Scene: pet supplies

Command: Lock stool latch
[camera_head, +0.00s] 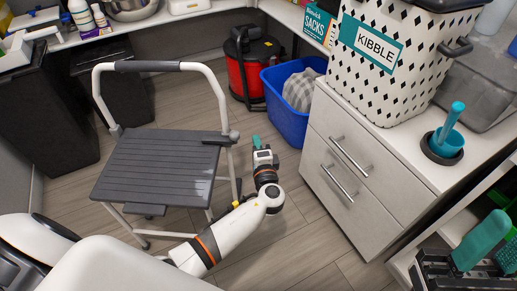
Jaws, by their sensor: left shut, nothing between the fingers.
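The folding step stool (150,165) stands at the left with a ribbed dark grey step and a white tubular frame. A dark grey bracket (221,138) sits on its right side tube. I cannot make out clearly which part is the latch. My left gripper (256,141) has teal fingertips and is shut and empty. It is just right of the stool's right side, slightly apart from the bracket in the picture. My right gripper (492,250) is at the lower right edge, partly cut off, with its teal fingers apart and empty.
A white drawer cabinet (350,165) stands right of my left gripper, with a kibble bin (385,85) on top. A blue tub (287,122) and a red canister vacuum (262,75) stand behind. Dark bins (50,125) are at the left. Wooden floor (285,235) is free between stool and cabinet.

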